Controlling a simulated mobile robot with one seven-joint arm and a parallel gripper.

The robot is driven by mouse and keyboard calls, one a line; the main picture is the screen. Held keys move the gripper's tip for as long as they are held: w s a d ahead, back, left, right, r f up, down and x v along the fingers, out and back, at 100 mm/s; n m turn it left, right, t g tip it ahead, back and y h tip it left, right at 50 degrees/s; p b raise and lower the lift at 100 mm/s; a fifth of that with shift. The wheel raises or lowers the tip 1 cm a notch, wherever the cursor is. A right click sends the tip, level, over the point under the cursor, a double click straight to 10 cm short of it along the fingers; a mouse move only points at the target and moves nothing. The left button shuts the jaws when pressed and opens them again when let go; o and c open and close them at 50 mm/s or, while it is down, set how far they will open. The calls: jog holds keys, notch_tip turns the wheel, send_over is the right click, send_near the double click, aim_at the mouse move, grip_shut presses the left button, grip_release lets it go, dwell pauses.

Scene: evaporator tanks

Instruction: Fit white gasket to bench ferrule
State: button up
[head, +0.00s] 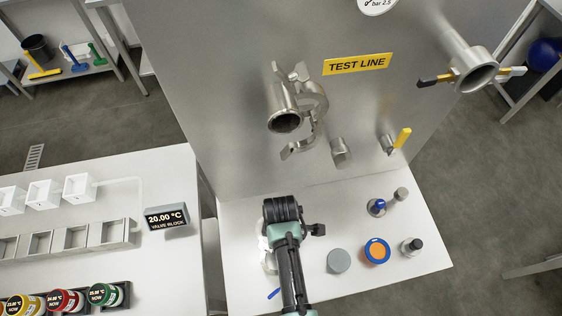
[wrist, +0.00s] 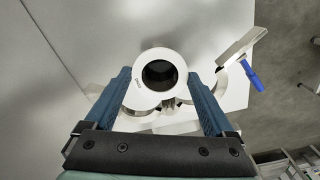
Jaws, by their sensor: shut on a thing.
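My gripper (wrist: 160,77) is shut on the white gasket (wrist: 160,53), a pale ring held between its blue fingers in the wrist view. A dark round opening shows through the ring; I cannot tell whether it belongs to a ferrule just behind it, or whether the two touch. In the head view my gripper (head: 283,209) is low over the left part of the white bench (head: 235,225), and hides the gasket. No bench ferrule shows clearly in either view. Pale curved parts lie partly hidden beyond the fingers in the wrist view.
A blue-handled tool (wrist: 252,78) lies at the right in the wrist view. The test-line pipe (head: 286,119) with its open clamp (head: 315,105) juts from the steel panel. A grey disc (head: 339,260), an orange-and-blue round part (head: 377,251) and small fittings stand on the right.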

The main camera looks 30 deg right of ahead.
jog(key=o, duration=1)
notch_tip(320, 180, up, 6)
jog(key=p, duration=0.6)
